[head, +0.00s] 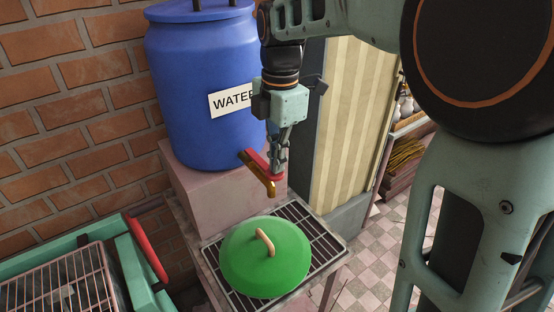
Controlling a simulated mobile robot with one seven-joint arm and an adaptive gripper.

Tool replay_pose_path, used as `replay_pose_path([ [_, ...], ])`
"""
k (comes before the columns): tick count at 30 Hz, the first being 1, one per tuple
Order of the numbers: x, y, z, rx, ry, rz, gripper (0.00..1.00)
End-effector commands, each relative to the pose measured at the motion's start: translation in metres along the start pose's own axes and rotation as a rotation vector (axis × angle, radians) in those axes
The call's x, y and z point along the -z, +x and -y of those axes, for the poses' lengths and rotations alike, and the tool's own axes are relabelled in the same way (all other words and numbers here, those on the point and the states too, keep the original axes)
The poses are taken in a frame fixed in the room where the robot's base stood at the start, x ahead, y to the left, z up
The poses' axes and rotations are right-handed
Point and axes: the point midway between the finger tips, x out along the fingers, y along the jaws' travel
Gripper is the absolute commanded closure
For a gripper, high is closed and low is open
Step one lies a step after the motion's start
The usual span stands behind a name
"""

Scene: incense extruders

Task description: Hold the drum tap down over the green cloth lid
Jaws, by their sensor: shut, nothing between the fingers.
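A blue drum (200,100) with a white label reading "WATE", partly covered by my arm, stands on a pinkish block. Its brass tap (262,179) with a red lever (256,162) sticks out low on the drum's right front. A round green lid (264,258) with a tan handle lies below and in front of the tap; I cannot tell whether it is cloth. My gripper (278,172) points down at the red lever, shut with nothing between its fingers. Its tips look touching or very close to the lever. No water stream shows.
The green lid rests on a metal grate (325,246). The pinkish block (205,205) stands behind it. A green-framed unit with a wire rack (60,285) and red handle is at lower left. A brick wall (60,120) is behind; tiled floor (390,240) lies right.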

Motion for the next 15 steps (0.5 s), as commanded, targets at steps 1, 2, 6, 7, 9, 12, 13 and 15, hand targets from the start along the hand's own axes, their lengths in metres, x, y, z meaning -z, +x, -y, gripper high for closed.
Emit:
replay_pose_path([
  [1,-0.001,0.004,0.001,-0.01,0.001,0.001,1.0],
  [2,-0.001,0.006,0.002,-0.018,0.002,0.0,1.0],
  [6,-0.001,0.015,0.004,-0.07,0.0,0.0,1.0],
  [7,-0.001,0.016,0.005,-0.081,0.0,0.0,1.0],
  [9,-0.001,0.019,0.006,-0.102,0.0,0.0,1.0],
  [12,-0.001,0.025,0.007,-0.115,-0.002,0.0,1.0],
  [13,-0.001,0.027,0.008,-0.115,-0.002,0.0,1.0],
  [15,-0.001,0.024,0.008,-0.115,-0.003,0.0,1.0],
])
